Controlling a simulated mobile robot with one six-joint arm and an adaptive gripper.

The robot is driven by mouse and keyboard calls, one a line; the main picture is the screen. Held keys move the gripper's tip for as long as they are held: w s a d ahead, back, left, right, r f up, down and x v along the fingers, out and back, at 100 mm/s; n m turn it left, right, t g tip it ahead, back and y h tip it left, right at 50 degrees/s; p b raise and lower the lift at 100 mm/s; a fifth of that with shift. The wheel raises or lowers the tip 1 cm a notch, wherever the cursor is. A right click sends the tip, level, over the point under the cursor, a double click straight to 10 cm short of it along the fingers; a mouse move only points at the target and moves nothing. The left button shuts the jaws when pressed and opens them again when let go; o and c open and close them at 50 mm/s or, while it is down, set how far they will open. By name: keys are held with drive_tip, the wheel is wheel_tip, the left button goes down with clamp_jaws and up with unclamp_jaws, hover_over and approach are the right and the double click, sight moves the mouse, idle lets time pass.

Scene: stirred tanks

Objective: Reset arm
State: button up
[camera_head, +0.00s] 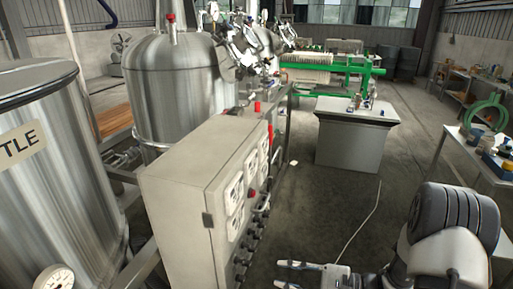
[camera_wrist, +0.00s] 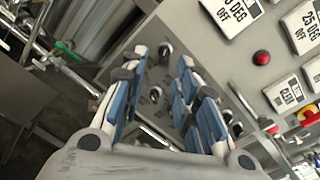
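My gripper (camera_wrist: 163,62) is open and empty in the wrist view. Its two blue-padded fingers stand apart, and black knobs on the control cabinet show between and beyond them. In the head view my gripper (camera_head: 285,268) is at the bottom edge, partly cut off, pointing left toward the lower part of the control cabinet (camera_head: 180,200). My arm comes in from the lower right. The gripper appears apart from the cabinet, though the exact gap is hard to judge.
The cabinet front carries label plates, a red button (camera_wrist: 262,58) and a row of black knobs. Steel tanks (camera_head: 175,85) stand at left and behind. A grey bench (camera_head: 355,140) stands ahead. A cluttered white table (camera_head: 480,150) is at right. The floor between is mostly clear.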

drive_tip(key=s+a+r+n+g+h, duration=0.2)
drive_tip(key=s+r+n+g+h, duration=0.25)
drive_tip(key=s, duration=0.25)
drive_tip(key=s+a+r+n+g+h, duration=0.3)
drive_tip(key=s+r+n, duration=0.2)
drive_tip(key=s, duration=0.2)
drive_tip(key=s+d+r+n+t+h, duration=0.5)
drive_tip(key=s+d+r+t+h, duration=0.1)
drive_tip(key=d+h, duration=0.3)
drive_tip(key=shift+s+r+t, duration=0.4)
drive_tip(key=shift+t, duration=0.15)
drive_tip(key=shift+n, duration=0.25)
